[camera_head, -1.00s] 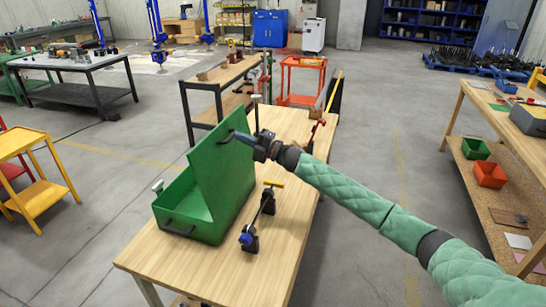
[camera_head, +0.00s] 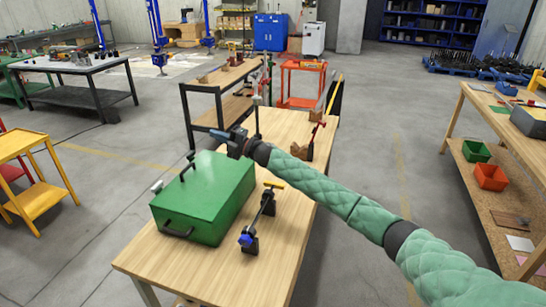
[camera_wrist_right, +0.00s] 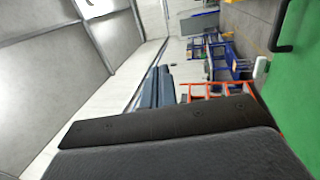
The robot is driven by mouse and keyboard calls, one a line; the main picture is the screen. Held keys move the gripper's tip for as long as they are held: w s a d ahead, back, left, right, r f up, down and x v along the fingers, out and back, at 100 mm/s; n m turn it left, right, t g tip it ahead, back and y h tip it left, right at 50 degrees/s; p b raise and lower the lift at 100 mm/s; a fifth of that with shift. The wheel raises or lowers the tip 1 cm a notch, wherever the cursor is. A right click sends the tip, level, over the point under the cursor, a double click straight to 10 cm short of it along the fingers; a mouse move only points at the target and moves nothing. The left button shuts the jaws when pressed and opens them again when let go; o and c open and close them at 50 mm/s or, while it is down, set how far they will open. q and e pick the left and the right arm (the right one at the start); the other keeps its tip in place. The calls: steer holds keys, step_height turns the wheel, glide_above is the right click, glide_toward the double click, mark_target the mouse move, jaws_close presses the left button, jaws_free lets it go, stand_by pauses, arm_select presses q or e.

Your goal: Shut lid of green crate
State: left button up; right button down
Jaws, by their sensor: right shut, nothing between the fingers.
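The green crate (camera_head: 200,212) stands on the wooden table, and its lid (camera_head: 197,182) lies down flat over the top. A dark handle (camera_head: 187,167) shows on the lid's left edge and another handle (camera_head: 176,231) on the front side. My right gripper (camera_head: 222,134) is shut and empty, just above and behind the lid's far right part. In the right wrist view the green lid (camera_wrist_right: 300,90) fills the right edge, beside my gripper's fingers (camera_wrist_right: 160,88). My left gripper is in neither view.
A screw jack with a blue knob and yellow handle (camera_head: 262,212) stands right of the crate. Another device with a red handle (camera_head: 314,138) is at the table's far right. The table's front part (camera_head: 225,270) is clear.

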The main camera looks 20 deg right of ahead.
steer(key=a, duration=0.1)
steer(key=g+h+b, duration=0.1)
steer(key=g+h, duration=0.2)
steer(key=h, duration=0.1)
glide_above(188, 167)
steer(key=d, duration=0.1)
steer(key=f, duration=1.1)
steer(key=shift+s+f, duration=0.4)
steer(key=shift+w+a+f, duration=0.1)
steer(key=shift+a+f, duration=0.15)
steer(key=shift+f, duration=0.4)
steer(key=shift+w+a+f, duration=0.2)
steer(key=shift+f, duration=0.5)
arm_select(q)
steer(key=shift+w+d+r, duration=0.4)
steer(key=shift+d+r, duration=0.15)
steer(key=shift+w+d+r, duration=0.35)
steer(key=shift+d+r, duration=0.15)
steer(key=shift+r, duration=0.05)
arm_select(e)
steer(key=shift+f, duration=0.1)
